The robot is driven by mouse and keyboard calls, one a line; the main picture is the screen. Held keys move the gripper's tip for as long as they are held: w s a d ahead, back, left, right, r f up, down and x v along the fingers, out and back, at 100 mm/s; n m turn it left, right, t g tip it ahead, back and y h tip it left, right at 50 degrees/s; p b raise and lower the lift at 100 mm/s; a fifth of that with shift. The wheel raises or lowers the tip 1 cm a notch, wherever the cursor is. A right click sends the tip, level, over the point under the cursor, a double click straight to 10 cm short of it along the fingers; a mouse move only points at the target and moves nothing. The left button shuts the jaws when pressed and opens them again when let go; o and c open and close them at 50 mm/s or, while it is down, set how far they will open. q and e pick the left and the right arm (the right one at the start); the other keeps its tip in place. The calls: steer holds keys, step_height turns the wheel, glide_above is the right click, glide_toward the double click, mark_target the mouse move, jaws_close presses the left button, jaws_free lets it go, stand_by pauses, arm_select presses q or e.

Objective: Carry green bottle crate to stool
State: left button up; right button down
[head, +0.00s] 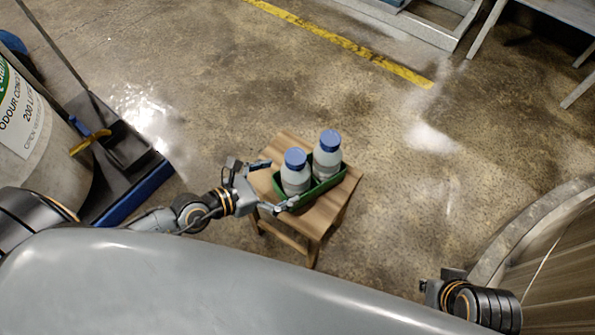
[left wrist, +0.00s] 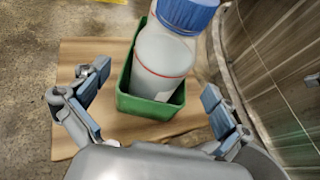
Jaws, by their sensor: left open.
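The green bottle crate (head: 318,190) stands on the wooden stool (head: 290,150) and holds two grey bottles with blue caps, the near bottle (head: 295,175) and the far bottle (head: 327,155). The crate also shows in the left wrist view (left wrist: 124,100), on the stool's wooden top (left wrist: 75,135). My left gripper (head: 268,185) is open at the crate's left end, with its fingers apart on either side and no grip on it. My right gripper (head: 432,287) is at the lower right, away from the stool; its fingers are too small to read.
A large drum (head: 40,150) and a dark platform with a blue edge (head: 135,190) stand at the left. A round wooden-sided structure (head: 550,260) is at the lower right. A yellow floor line (head: 340,42) crosses the back. Concrete floor around the stool is clear.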

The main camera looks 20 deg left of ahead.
arm_select(q)
steer(key=v, duration=0.4)
steer(key=shift+s+a+r, duration=0.15)
steer(key=shift+s, duration=0.05)
steer(key=shift+w+r+n, duration=0.15)
steer(key=shift+r+n, duration=0.15)
steer(key=shift+r, duration=0.05)
steer(key=w+a+r+n+t+y, duration=0.3)
steer(key=r+n+t+y, duration=0.15)
steer(key=n, duration=0.45)
steer(key=w+a+r+n+t+y, duration=0.3)
steer(key=r+n, duration=0.3)
steer(key=n, duration=0.3)
steer(key=s+a+f+n+g+y, duration=0.3)
steer(key=a+n+g+y, duration=0.25)
steer(key=n, duration=0.65)
steer(key=s+d+f+n+g+h, duration=0.4)
steer(key=s+d+f+n+g, duration=0.5)
steer(key=s+n, duration=0.2)
steer(key=shift+s+d+f+h, duration=0.3)
steer(key=shift+s+h, duration=0.1)
steer(key=shift+s, duration=0.5)
